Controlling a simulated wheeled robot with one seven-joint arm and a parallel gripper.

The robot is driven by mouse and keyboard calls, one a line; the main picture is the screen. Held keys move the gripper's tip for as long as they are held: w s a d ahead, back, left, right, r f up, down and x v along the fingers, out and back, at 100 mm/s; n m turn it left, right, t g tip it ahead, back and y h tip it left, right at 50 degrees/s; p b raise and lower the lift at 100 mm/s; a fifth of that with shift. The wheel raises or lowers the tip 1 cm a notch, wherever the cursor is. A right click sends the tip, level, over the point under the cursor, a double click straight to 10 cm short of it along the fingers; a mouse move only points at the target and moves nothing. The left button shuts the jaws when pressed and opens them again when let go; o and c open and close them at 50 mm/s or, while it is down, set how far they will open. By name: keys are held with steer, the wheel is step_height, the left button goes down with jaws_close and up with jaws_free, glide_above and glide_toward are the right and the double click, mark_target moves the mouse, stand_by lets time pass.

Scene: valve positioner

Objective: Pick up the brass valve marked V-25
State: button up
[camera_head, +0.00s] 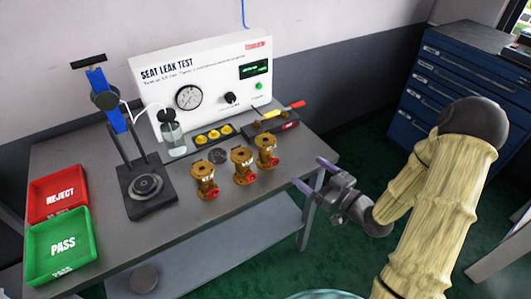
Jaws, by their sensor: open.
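Three brass valves with red fittings stand upright in a row on the grey bench: a left one (206,180), a middle one (242,163) and a right one (266,150). White markings show on their bodies, but they are too small to read, so I cannot tell which is V-25. My gripper (314,177) is open and empty, its two purple-tipped fingers spread. It is to the right of the valves, by the bench's right end, and touches none of them.
The grey bench (105,160) bears a white seat leak test panel (213,88), a blue-and-black clamp stand (147,190), a glass jar (173,138), a red REJECT tray (32,208) and a green PASS tray (35,268). A tool with red and yellow handles (271,122) lies behind the valves. The front bench top is clear.

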steer(key=p, duration=0.2)
glide_toward(269, 141)
steer(key=x, duration=0.4)
steer(key=shift+w+a+f, duration=0.2)
steer(key=shift+w, duration=0.1)
steer(key=p+x, duration=0.1)
steer(key=x, duration=0.4)
steer(key=shift+a+r, duration=0.15)
steer(key=shift+a, duration=0.05)
stand_by(0.4)
jaws_close()
steer(key=shift+r, duration=0.1)
